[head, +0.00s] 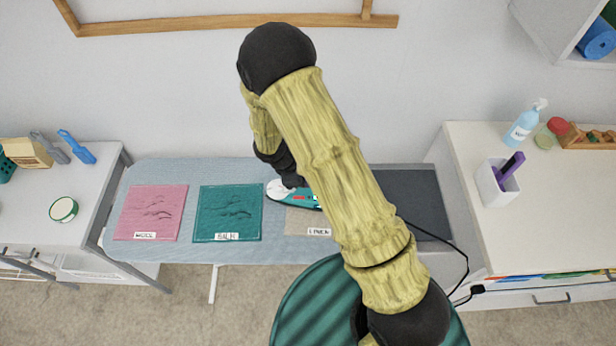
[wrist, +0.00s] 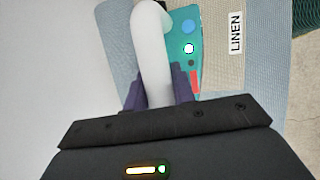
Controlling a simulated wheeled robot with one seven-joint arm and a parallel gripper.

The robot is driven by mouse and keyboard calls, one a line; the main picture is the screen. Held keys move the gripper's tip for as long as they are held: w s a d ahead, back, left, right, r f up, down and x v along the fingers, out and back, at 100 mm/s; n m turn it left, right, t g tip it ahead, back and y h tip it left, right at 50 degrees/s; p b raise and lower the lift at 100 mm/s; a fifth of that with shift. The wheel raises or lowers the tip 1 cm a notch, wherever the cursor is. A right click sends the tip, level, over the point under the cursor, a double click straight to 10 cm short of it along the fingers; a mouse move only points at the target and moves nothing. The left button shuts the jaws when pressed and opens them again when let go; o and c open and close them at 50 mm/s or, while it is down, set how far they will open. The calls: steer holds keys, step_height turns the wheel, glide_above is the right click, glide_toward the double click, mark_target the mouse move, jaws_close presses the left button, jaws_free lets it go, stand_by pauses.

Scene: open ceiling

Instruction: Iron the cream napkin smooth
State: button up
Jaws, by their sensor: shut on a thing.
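The cream napkin (head: 302,222), labelled LINEN, lies on the pale blue ironing board (head: 150,170), its right part hidden behind my arm. Its surface looks mostly flat in what shows, but I cannot tell about the hidden part. In the wrist view the napkin (wrist: 245,14) is to the right of the iron. The iron (head: 300,198) has a teal body and a white handle, and is at the napkin's far edge. My gripper (wrist: 157,90) is shut on the iron's white handle (wrist: 152,50). I cannot tell whether the soleplate touches the cloth.
A creased pink napkin (head: 155,212) and a creased teal napkin (head: 228,212) lie left on the board. A dark grey pad (head: 420,190) covers its right end. A black cord (head: 450,243) runs right. Side tables (head: 85,165) and (head: 460,140) flank the board.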

step_height(320, 180, up, 2)
steer(key=shift+d+r+p, duration=0.15)
steer(key=shift+p, duration=0.4)
steer(key=shift+w+r+p, duration=0.1)
steer(key=shift+r+p, duration=0.45)
steer(key=shift+r, duration=0.1)
jaws_close()
steer(key=shift+s+r+p, duration=0.15)
steer(key=shift+r+p, duration=0.25)
steer(key=shift+r, duration=0.2)
steer(key=shift+s+r+p, duration=0.15)
steer(key=shift+r+p, duration=0.2)
steer(key=shift+r, duration=0.2)
steer(key=shift+w+r, duration=0.15)
